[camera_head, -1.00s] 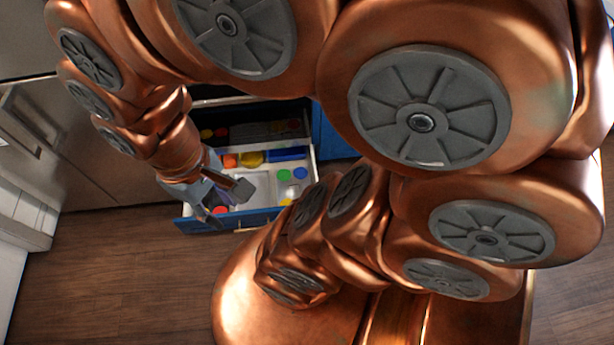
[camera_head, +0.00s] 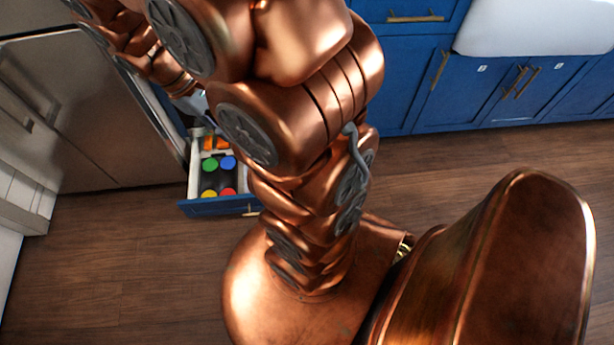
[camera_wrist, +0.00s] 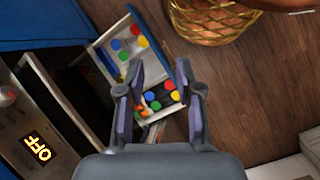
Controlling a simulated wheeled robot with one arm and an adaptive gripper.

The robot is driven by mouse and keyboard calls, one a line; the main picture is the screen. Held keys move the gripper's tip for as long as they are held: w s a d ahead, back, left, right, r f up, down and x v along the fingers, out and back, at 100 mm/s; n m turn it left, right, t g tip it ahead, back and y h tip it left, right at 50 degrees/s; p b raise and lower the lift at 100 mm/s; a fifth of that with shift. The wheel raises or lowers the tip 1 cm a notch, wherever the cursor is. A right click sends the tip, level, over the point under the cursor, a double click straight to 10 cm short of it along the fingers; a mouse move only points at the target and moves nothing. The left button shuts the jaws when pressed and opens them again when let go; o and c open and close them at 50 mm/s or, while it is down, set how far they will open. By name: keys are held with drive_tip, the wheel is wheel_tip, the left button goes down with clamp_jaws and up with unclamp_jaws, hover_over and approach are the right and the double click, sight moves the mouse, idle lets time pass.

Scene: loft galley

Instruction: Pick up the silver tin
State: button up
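I cannot pick out a silver tin in either current view. In the head view an open blue-fronted drawer (camera_head: 222,208) holds items with green, blue, yellow and red tops, and my arm hides part of it.
A steel-fronted appliance (camera_head: 100,110) stands left of the drawer. Blue cabinets (camera_head: 440,95) and a white sink (camera_head: 535,28) are at the upper right. Wood floor (camera_head: 110,270) is clear in front.

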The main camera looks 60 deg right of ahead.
drive_tip(key=w+d+f+n+g+h+b, duration=0.1)
drive_tip(key=w+d+f+b, duration=0.3)
drive_tip(key=f, duration=0.6)
drive_tip(key=w+d+f+n+g+h+b, duration=0.1)
drive_tip(key=w+d+f+b, duration=0.1)
drive_tip(key=d+f+b, duration=0.55)
drive_tip(key=w+d+f+n+g+h+b, duration=0.15)
drive_tip(key=w+d+f, duration=0.25)
drive_tip(key=f, duration=0.8)
drive_tip(key=s+d+f+n+b, duration=0.1)
drive_tip(key=d+f+b, duration=0.3)
drive_tip(key=f, duration=0.7)
drive_tip(key=s+d+f+n+g+h+b, duration=0.1)
drive_tip(key=d+f+b, duration=0.3)
drive_tip(key=f, duration=0.7)
drive_tip(key=s+d+f+n+b, duration=0.1)
drive_tip(key=d+f+b, duration=0.3)
drive_tip(key=f, duration=0.7)
drive_tip(key=shift+f+g+h, duration=0.15)
drive_tip(key=shift+g+h, duration=0.2)
drive_tip(key=shift+s+d+f+b, duration=0.25)
drive_tip(key=shift+d+f+b, duration=0.1)
drive_tip(key=shift+f, duration=0.2)
drive_tip(key=shift+x, duration=0.75)
drive_tip(key=shift+d+r+b+x, duration=0.15)
drive_tip(key=shift+b+x, duration=0.6)
drive_tip(key=shift+x, duration=0.7)
drive_tip(key=shift+d+r+b+x, duration=0.1)
drive_tip(key=shift+b+x, duration=0.65)
drive_tip(key=shift+x, duration=0.7)
